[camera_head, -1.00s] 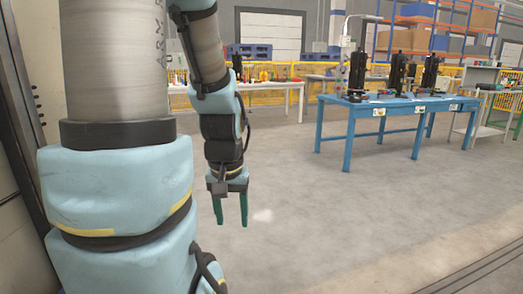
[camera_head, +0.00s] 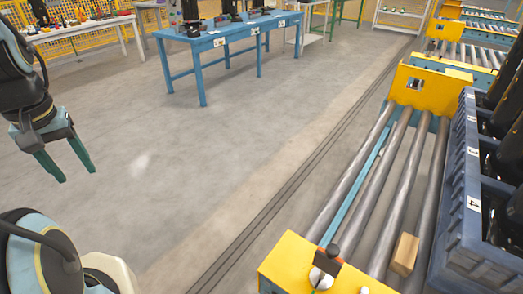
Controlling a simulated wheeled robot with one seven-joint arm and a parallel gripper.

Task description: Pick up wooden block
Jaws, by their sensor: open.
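The wooden block (camera_head: 404,254) is a small light-brown box. It rests on the metal rollers of the conveyor at the lower right of the head view, beside the blue crate. My gripper (camera_head: 77,170) is at the left of the view, with its two green fingers spread apart and pointing down. It is empty, over the floor, and far to the left of the block. Nothing hides the block.
The blue crate (camera_head: 466,190) holding black compressors stands on the roller conveyor (camera_head: 345,172) to the block's right. Yellow end plates (camera_head: 428,86) and a black-knobbed fitting (camera_head: 328,258) edge the conveyor. A blue table (camera_head: 187,68) stands behind. The floor between gripper and conveyor is clear.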

